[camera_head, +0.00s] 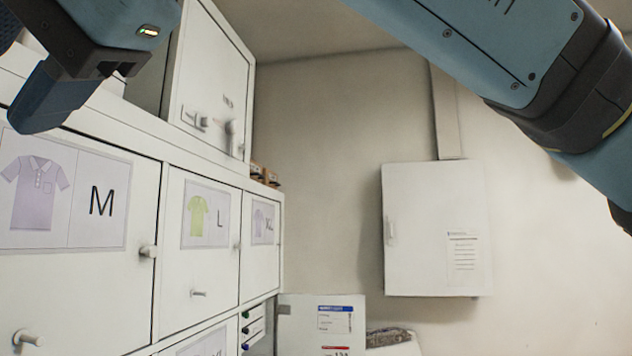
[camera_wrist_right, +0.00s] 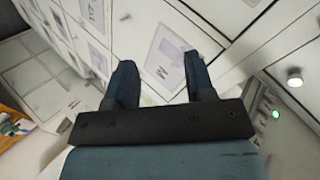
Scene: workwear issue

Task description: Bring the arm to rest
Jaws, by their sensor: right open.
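My right gripper (camera_wrist_right: 162,62) is open in the right wrist view. Its two dark blue fingers stand apart with nothing between them. Beyond them is the white door marked M (camera_wrist_right: 162,72). In the head view a gripper I take to be the right one (camera_head: 50,85) is partly cut off at the upper left, in front of the M locker door (camera_head: 112,275). I cannot tell how near it is to the door. My right arm (camera_head: 480,45) crosses the upper right. My left gripper is not in view.
White locker doors marked L (camera_head: 200,265) and XL (camera_head: 262,262) continue to the right, with protruding knobs. A white cabinet (camera_head: 210,75) stands on top. A white box (camera_head: 300,325) stands low in the middle.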

